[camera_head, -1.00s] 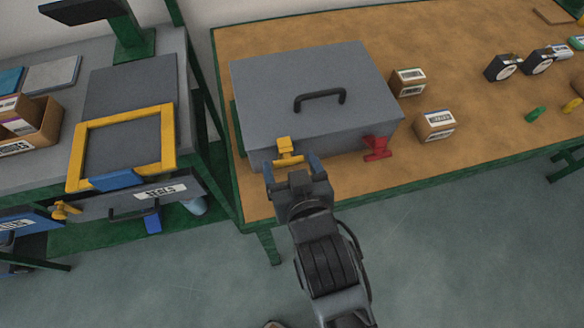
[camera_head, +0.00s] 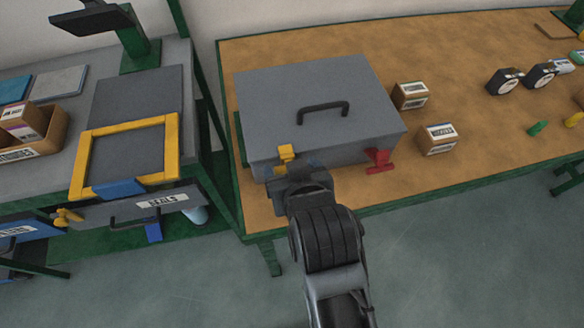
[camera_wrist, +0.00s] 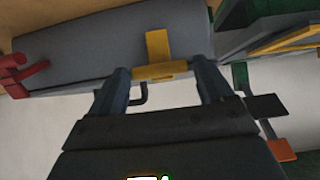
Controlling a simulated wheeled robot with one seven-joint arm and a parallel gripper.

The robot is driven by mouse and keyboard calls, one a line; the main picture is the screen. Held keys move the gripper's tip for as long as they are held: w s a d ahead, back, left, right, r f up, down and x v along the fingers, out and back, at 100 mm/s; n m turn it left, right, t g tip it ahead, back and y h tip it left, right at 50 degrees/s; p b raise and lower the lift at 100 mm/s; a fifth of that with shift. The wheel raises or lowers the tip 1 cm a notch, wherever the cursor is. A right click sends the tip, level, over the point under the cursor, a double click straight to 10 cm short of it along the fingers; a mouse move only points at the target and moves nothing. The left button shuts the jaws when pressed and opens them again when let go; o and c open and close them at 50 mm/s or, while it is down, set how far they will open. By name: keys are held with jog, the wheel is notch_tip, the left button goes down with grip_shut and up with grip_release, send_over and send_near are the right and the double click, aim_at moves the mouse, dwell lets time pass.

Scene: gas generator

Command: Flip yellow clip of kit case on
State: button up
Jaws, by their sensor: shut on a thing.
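The grey kit case (camera_head: 262,104) stands on the wooden workbench with its lid down and a black handle on top. Its yellow clip (camera_head: 285,152) is on the front face, left of the red clip (camera_head: 379,160). My gripper (camera_head: 293,171) is at the case front, on the lower part of the yellow clip, and hides much of it in the head view. In the wrist view, the fingers (camera_wrist: 161,74) are at both ends of the crossbar of the yellow clip (camera_wrist: 158,52), shut on it. The red clip (camera_wrist: 16,72) shows at the far left there.
Two small boxes (camera_head: 438,139) stand right of the case, with tape measures (camera_head: 504,81) farther right. A grey side bench with a yellow frame (camera_head: 82,156) and a labelled drawer (camera_head: 160,205) is at left. The bench front (camera_head: 450,170) right of the red clip is clear.

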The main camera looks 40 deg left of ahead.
jog(key=o, duration=0.9)
jog(key=shift+o, duration=0.2)
jog(key=v, duration=0.7)
jog(key=shift+s+d+r+b, duration=0.2)
jog(key=shift+s+r+b, duration=0.1)
jog(key=shift+b, duration=0.15)
jog(key=shift+w, duration=0.1)
